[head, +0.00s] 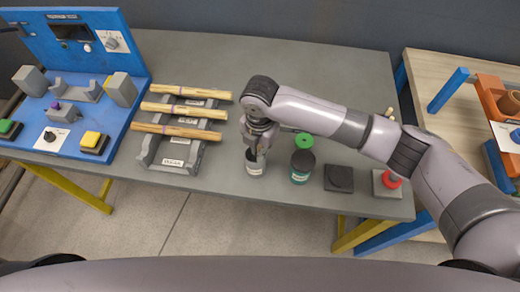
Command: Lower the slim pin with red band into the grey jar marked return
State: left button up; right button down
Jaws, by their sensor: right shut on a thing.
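A small grey jar (255,171) with a white label stands near the front edge of the grey table; its lettering is too small to read. My right gripper (258,146) points down directly over the jar's mouth, its fingers shut. The slim pin with the red band is not clearly visible; the fingers and the jar hide what the gripper holds. I cannot tell how deep it sits in the jar. My left gripper is not in view.
A dark jar with a green top (301,164) stands just right of the grey jar. Further right are a black square block (338,178) and a red knob (391,180). Left is a rack (174,156) with three wooden rods, then a blue panel (75,55).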

jog(key=c, duration=1.6)
grip_release()
jog(key=shift+s+d+f, duration=0.1)
jog(key=shift+s+f, duration=0.1)
jog(key=shift+f, duration=0.3)
jog(key=shift+s+f, duration=0.15)
jog(key=shift+f, duration=0.3)
jog(key=shift+o, duration=0.2)
jog(key=shift+w, duration=0.35)
jog(key=shift+s+r, duration=0.1)
jog(key=shift+r, duration=0.1)
jog(key=shift+r, duration=0.55)
notch_tip(320, 180, up, 11)
